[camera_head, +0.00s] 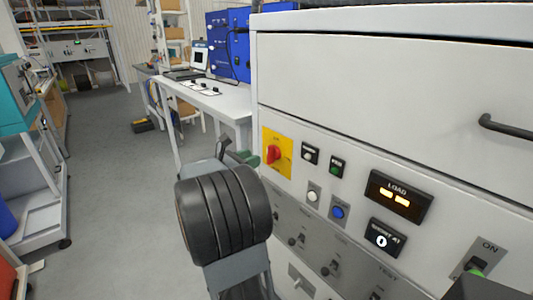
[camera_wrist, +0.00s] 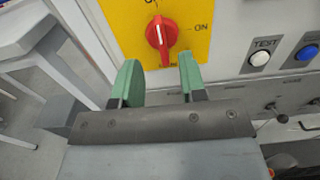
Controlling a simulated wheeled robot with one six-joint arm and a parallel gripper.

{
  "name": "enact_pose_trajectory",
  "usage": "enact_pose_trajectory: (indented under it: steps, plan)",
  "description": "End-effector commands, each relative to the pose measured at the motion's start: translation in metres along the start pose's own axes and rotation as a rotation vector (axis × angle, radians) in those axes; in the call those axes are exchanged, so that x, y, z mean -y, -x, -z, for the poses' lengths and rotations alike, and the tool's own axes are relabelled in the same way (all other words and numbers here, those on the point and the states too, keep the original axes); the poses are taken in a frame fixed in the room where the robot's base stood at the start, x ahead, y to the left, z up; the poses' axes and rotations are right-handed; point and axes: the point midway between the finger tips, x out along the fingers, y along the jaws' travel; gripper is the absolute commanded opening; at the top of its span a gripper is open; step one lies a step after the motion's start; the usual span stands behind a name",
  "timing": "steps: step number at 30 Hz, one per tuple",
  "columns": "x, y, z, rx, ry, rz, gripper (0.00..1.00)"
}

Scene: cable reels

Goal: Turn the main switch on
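The main switch is a red rotary knob (camera_head: 273,154) on a yellow plate (camera_head: 284,143) on the front of the light grey cabinet. In the wrist view the knob (camera_wrist: 161,33) stands roughly upright, in line with a cut-off label at the top. The word ON is to its right on the yellow plate (camera_wrist: 118,22). My gripper (camera_wrist: 161,77) has green fingertips spread apart with nothing between them. They sit just below the knob in that view, either side of its line. In the head view my gripper (camera_head: 240,158) is just left of the plate, partly hidden by my wrist.
A white TEST button (camera_wrist: 260,58) and a blue button (camera_wrist: 307,52) are right of the switch. The LOAD display (camera_head: 398,197) is lit, and a row of toggle switches (camera_head: 332,267) runs below.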

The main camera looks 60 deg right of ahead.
Motion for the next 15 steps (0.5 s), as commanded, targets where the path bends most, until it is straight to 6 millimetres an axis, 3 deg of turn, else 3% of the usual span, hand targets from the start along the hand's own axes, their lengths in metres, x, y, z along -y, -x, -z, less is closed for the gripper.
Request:
enact_pose_trajectory:
  steps: [6,15]
  plan:
    - [0.001,-0.038,0.0,-0.001,-0.001,0.003,0.38]
    - [0.001,-0.064,0.0,-0.002,-0.001,0.0,0.38]
